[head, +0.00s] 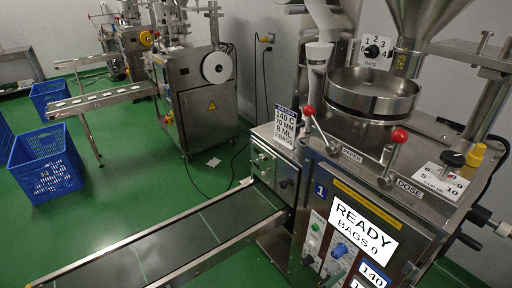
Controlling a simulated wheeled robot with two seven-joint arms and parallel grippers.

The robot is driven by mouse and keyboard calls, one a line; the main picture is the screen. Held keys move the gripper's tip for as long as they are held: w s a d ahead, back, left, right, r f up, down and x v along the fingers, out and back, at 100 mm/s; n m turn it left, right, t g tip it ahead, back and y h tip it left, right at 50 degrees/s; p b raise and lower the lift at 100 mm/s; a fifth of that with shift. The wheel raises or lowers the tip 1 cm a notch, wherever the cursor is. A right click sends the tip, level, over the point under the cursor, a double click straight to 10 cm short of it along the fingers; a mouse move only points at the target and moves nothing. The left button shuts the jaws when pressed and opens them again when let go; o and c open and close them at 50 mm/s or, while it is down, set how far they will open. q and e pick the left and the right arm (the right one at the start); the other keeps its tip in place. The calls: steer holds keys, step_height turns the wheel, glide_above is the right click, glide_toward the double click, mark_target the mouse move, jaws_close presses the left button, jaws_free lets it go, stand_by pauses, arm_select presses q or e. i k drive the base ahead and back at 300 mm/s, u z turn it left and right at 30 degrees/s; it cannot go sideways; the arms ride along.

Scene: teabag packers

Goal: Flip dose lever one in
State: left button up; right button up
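The dose lever (391,157) is a metal rod with a red ball knob, rising from a round pivot on the sloped top of the packing machine (299,216) beside the printed word DOSE. The machine carries a blue plate with the number 1. The lever leans up and slightly to the right, its knob near the front of the round steel bowl (372,93). A similar red-knobbed paper lever (319,128) stands to its left, by the word PAPER, and leans up-left. Neither of my grippers shows in the head view.
A white display (363,227) reads READY, BAGS 0. A black knob and a yellow knob (475,155) stand at the right by a numbered dial plate (441,181). A conveyor (165,246) runs off lower left. Blue crates (45,163) and another machine (205,101) stand farther back.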

mark_target(399, 137)
steer(key=k, duration=1)
